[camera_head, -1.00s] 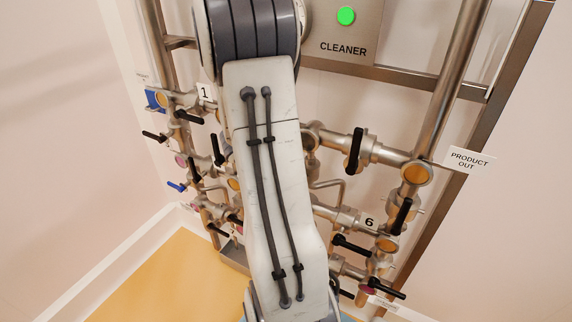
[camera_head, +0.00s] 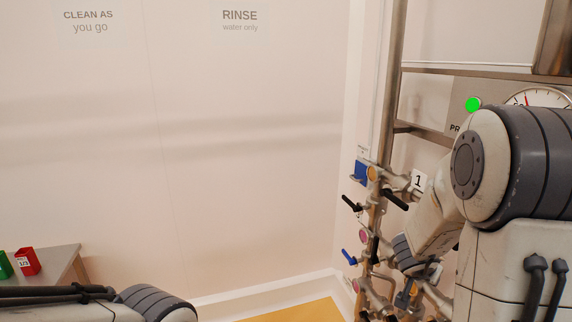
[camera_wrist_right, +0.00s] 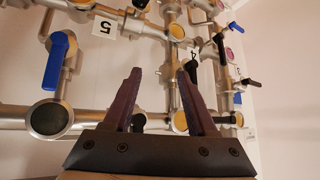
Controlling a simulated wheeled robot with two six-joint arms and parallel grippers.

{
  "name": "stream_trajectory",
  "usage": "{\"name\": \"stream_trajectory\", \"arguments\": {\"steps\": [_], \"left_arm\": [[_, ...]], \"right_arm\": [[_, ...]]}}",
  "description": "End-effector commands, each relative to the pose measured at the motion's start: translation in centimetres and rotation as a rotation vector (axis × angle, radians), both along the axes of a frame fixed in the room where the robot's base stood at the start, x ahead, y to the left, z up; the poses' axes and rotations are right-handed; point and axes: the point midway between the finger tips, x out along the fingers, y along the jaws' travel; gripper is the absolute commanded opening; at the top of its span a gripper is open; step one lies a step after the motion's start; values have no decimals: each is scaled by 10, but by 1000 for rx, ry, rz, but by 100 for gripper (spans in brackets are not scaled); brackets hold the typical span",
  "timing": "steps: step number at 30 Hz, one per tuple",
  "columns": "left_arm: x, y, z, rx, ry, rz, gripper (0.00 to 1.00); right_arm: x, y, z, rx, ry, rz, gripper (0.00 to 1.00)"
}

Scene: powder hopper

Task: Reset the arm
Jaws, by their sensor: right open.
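My right arm (camera_head: 500,180) comes in at the right of the head view and bends down towards the valve pipework. In the right wrist view my right gripper (camera_wrist_right: 158,72) is open, with its two dark fingers apart and nothing between them. Its fingers point at steel pipes with valves, in front of or beside the tags 5 (camera_wrist_right: 104,26) and 4 (camera_wrist_right: 194,54). I cannot tell from this view how close they are. My left arm (camera_head: 100,297) shows only as a link at the bottom left of the head view. My left gripper is out of frame.
The valve pipework (camera_head: 372,215) with black and blue handles stands left of my right arm. A blue handle (camera_wrist_right: 55,62) is left of the right gripper. A side table (camera_head: 62,257) with red (camera_head: 27,261) and green bins is at far left.

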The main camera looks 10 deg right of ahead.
Motion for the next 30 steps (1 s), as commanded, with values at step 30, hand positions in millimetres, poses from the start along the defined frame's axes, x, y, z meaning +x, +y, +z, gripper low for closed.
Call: {"name": "stream_trajectory", "arguments": {"steps": [30], "left_arm": [[0, 0, -162, 0, 0, 3, 56]], "right_arm": [[-216, 384, -140, 161, 769, 1640, 57]]}}
